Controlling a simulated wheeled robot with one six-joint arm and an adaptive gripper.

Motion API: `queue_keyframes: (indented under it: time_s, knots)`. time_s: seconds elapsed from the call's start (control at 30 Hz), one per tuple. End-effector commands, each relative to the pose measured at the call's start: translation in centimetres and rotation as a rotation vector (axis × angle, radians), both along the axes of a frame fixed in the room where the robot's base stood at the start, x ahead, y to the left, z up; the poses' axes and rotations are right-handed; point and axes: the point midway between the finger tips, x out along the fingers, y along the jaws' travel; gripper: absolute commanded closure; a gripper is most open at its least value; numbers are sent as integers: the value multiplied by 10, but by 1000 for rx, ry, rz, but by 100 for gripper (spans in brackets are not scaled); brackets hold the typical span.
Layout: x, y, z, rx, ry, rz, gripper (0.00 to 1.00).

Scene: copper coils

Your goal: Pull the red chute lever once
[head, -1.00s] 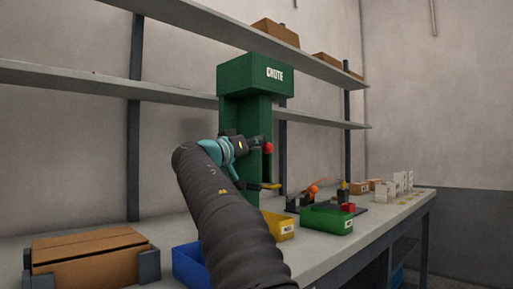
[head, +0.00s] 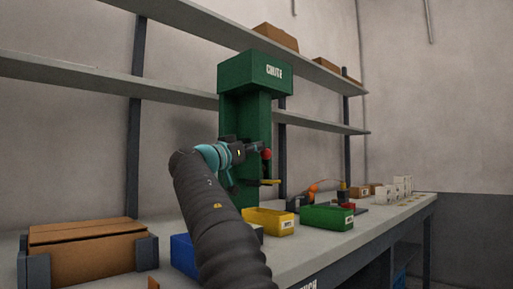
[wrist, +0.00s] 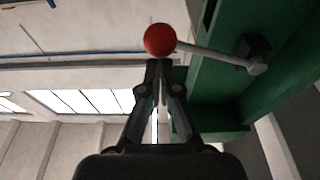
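The red ball of the chute lever (head: 266,154) shows at the front of the green chute (head: 231,128). In the wrist view the red ball (wrist: 160,38) sits just beyond my fingertips, on a grey rod (wrist: 215,54) that runs right to a dark pivot on the green chute (wrist: 215,100). My gripper (wrist: 159,68) has its two fingers drawn together, with only a thin gap. In the head view my gripper (head: 257,149) is right beside the ball. The ball is fully visible and not between the fingers; whether the tips touch it, I cannot tell.
A yellow bin (head: 288,227) and a green bin (head: 343,224) stand on the bench below. A blue bin (head: 183,255) is partly behind my arm. A cardboard box (head: 85,258) is at left. Shelves (head: 185,92) run behind the chute.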

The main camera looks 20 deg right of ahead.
Motion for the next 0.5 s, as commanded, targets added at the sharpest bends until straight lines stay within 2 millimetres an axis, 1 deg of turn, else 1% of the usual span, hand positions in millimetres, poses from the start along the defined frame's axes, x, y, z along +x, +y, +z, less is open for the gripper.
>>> queue_keyframes:
  time_s: [0.3,0.33,0.5]
  knots:
    - [-6,17,43,-2,-4,-1,100]
    - [-7,23,32,-2,-1,1,100]
    - [-18,50,24,-2,-2,0,100]
